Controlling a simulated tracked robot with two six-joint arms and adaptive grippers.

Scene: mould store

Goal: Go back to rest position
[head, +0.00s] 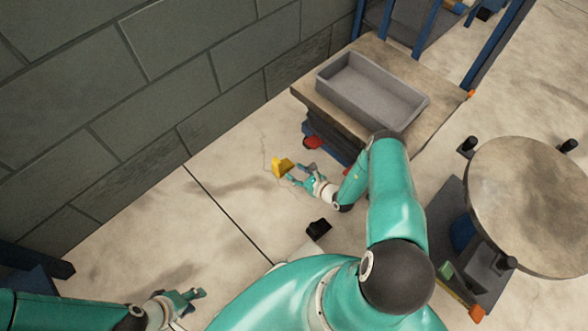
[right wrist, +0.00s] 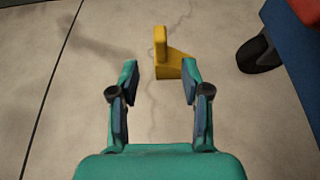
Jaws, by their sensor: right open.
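My right gripper (head: 299,174) reaches over the floor beside the low wooden-topped cart. It is open, and in the right wrist view its two fingers (right wrist: 158,90) stand apart with nothing between them. A yellow angled piece (head: 281,167) is just beyond its fingertips. In the right wrist view the yellow piece (right wrist: 176,64) lies ahead of the fingers, apart from them. My left gripper (head: 190,299) is low at the left over the floor. Its fingers are small here, and I cannot tell whether they are open.
A grey tray (head: 372,92) sits on the cart's wooden top (head: 310,92). A round-topped stand (head: 530,205) is at the right. A small black object (head: 318,228) is near my right arm. A block wall (head: 150,85) bounds the left; the floor before it is mostly clear.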

